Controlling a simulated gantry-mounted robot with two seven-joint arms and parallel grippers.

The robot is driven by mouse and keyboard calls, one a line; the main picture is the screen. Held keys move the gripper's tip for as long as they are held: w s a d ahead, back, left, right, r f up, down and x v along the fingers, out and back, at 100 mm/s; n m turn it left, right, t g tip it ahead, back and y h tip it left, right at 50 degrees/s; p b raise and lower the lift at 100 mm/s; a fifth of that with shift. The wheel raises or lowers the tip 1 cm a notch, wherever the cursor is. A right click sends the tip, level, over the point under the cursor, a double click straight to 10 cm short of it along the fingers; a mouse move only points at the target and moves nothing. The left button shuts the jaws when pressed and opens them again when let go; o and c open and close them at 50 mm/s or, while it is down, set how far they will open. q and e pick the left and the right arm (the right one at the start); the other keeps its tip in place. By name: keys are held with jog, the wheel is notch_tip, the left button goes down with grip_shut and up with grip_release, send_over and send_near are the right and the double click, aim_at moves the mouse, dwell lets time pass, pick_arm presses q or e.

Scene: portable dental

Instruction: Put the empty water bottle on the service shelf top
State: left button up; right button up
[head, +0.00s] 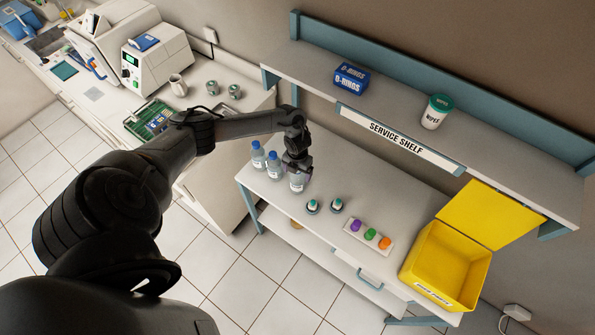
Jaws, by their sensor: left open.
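My left arm reaches in from the left, and my left gripper (297,172) points down over a clear bottle (297,185) on the lower worktop. The gripper is open, with its fingers at the bottle's upper part; I cannot tell if they touch it. The gripper hides the bottle's top. Two similar blue-capped bottles, one at the left (258,157) and one in the middle (274,168), stand beside it. I cannot tell which bottle is empty. The upper shelf (400,108), with a "SERVICE SHELF" label (395,140), stands above and behind the worktop. My right gripper is not in view.
The shelf holds a blue O-rings box (351,78) and a wipes tub (436,112), with bare surface between them. On the worktop are two small teal-capped bottles (337,204), a tray of coloured items (369,236) and an open yellow bin (447,265).

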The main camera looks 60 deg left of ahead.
pick_arm(q)
notch_tip(320, 180, up, 11)
jog(key=w+d+f+n+t+h, duration=0.1)
jog(key=d+n+t, duration=0.2)
jog(key=d, duration=1)
jog(key=w+d+f+n+t+h, duration=0.1)
jog(key=d+f+n+t, duration=0.15)
jog(key=d, duration=1.15)
jog(key=s+d+r+n, duration=0.4)
jog(key=r+n, duration=0.1)
jog(key=n, duration=0.3)
jog(key=s+a+r+n+g+y, duration=0.1)
jog(key=s+a+r+n, duration=0.1)
jog(key=s+n, duration=0.4)
jog(key=s+a+r+n+g, duration=0.1)
jog(key=s+a+r+n, duration=0.1)
jog(key=s+n, duration=0.4)
jog(key=shift+a+r+n+y, duration=0.2)
jog(key=shift+r+n+y, duration=0.15)
jog(key=shift+n, duration=0.7)
